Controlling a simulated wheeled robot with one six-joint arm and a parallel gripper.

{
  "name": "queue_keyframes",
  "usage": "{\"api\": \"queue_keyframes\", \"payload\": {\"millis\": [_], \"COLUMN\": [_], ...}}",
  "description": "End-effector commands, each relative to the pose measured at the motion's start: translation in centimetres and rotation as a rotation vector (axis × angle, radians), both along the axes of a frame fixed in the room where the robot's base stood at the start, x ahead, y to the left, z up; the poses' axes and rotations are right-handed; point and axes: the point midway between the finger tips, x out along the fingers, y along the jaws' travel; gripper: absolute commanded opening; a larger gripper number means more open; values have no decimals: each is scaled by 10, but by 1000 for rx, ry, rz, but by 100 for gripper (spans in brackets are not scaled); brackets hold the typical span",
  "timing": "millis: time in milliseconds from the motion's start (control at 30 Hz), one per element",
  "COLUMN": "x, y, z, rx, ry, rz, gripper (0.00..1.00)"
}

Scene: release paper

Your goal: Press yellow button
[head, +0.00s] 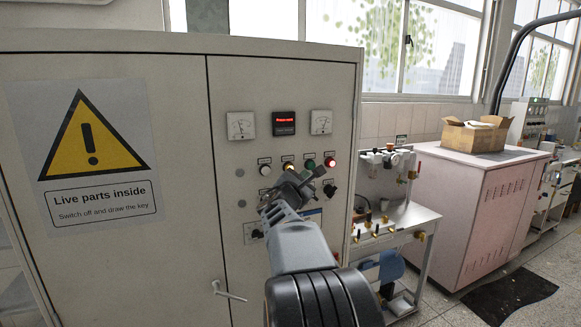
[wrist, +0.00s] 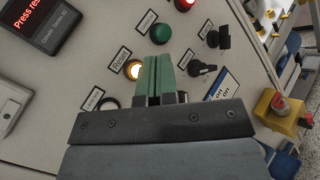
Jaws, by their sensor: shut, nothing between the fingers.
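The yellow button (wrist: 134,70) glows on the cabinet panel beside a label reading "Reset", partly covered by my fingers in the wrist view. In the head view, it shows as a small yellow light (head: 289,165) in the button row. My gripper (wrist: 154,60) has its green fingers shut together with nothing between them. The fingertips overlap the button's right edge in the wrist view; I cannot tell whether they touch it. In the head view my gripper (head: 297,182) is in front of the panel, just below the button row.
A white button (head: 265,169) is left of the yellow one, and green (head: 310,164) and red (head: 330,162) buttons are to its right. A black rotary switch (wrist: 202,69) lies close right of my fingers. A yellow box with a red button (wrist: 276,106) is farther right.

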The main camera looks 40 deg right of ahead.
Motion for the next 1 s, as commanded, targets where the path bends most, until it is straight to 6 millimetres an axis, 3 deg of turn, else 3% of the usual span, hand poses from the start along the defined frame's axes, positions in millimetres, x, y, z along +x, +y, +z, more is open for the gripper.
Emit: {"api": "queue_keyframes", "payload": {"millis": [433,1000], "x": [45,55], "y": [-18,-22], "z": [1,0], "rx": [0,0], "ry": [-1,-1], "rz": [0,0], "gripper": [0,0]}}
